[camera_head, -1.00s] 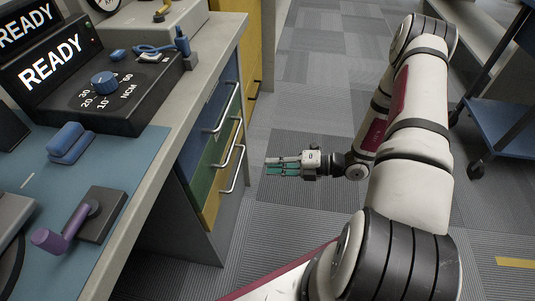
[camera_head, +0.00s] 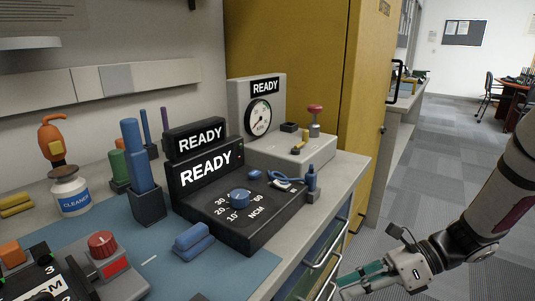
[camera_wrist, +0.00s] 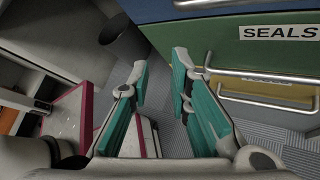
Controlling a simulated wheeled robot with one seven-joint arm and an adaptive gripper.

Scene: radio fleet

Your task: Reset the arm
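My gripper (camera_head: 362,280) is at the lower right of the head view, beside the drawer front of the bench and below the bench top. In the wrist view my gripper (camera_wrist: 165,85) shows two teal-padded fingers spread apart, with nothing between them. My arm comes in from the right edge of the head view. The wrist view faces the drawers, with a green drawer (camera_wrist: 265,55) labelled SEALS close to the right finger. I cannot tell whether a finger touches a handle.
The bench holds a black READY tester (camera_head: 245,205) with a blue knob, a gauge box (camera_head: 262,110), a blue block (camera_head: 194,240), a CLEANER bottle (camera_head: 70,190) and screwdriver-like tools. A yellow cabinet (camera_head: 300,50) stands behind. Open carpeted floor (camera_head: 440,140) lies to the right.

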